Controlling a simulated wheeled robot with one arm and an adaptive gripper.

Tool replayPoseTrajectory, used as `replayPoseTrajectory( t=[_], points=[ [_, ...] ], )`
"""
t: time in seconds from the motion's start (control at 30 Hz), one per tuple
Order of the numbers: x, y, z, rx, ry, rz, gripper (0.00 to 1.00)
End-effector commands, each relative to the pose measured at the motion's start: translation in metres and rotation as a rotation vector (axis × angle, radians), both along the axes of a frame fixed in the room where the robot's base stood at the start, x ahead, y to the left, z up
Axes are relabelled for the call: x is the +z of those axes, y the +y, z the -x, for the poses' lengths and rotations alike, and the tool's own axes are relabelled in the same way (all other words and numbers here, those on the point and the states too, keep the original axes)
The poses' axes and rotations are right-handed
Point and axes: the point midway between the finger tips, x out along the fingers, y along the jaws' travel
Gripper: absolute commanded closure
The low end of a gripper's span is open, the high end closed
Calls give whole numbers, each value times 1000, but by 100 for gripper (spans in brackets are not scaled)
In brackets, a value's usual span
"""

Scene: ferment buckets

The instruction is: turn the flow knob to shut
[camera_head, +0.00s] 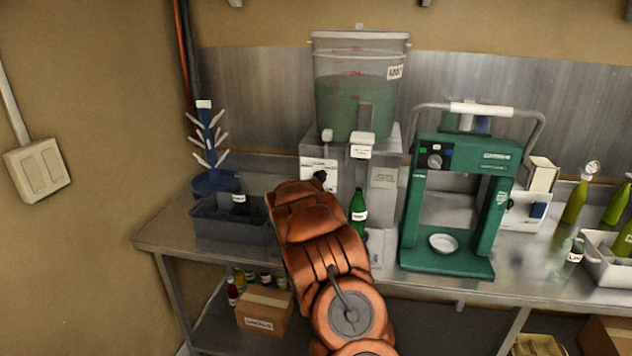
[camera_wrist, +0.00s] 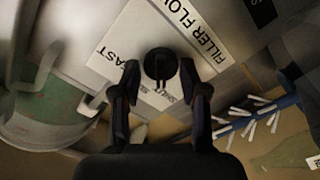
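The flow knob (camera_wrist: 158,64) is round and black with a raised grip bar. It sits on a white label plate (camera_wrist: 205,30) reading "FILLER FLO…", with "…AST" beside the knob and smaller words partly hidden. My gripper (camera_wrist: 158,82) is open and empty, its dark fingers apart on either side of the knob's lower edge. I cannot tell whether they touch it. In the head view the black knob (camera_head: 320,176) shows on the filler's front, just above my orange arm, which hides the gripper.
A clear bucket (camera_head: 340,75) stands atop the filler. A green bottle (camera_head: 357,213) stands right of my arm, close to it. A green machine (camera_head: 490,210) is further right. A grey bin (camera_head: 215,222) and blue bottle tree (camera_head: 208,145) are left.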

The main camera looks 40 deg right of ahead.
Motion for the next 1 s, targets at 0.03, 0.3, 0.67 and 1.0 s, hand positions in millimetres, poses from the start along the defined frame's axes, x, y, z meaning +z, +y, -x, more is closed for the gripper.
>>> replayPoseTrajectory(
  t=[0.03, 0.3, 0.67, 1.0],
  points=[
    [0, 1, -1, 1, 0, 1, 48],
    [1, 2, -1, 4, -1, 2, 40],
    [2, 14, 6, 4, -1, 3, 40],
    [1, 49, 32, 3, 1, 2, 40]
  ],
)
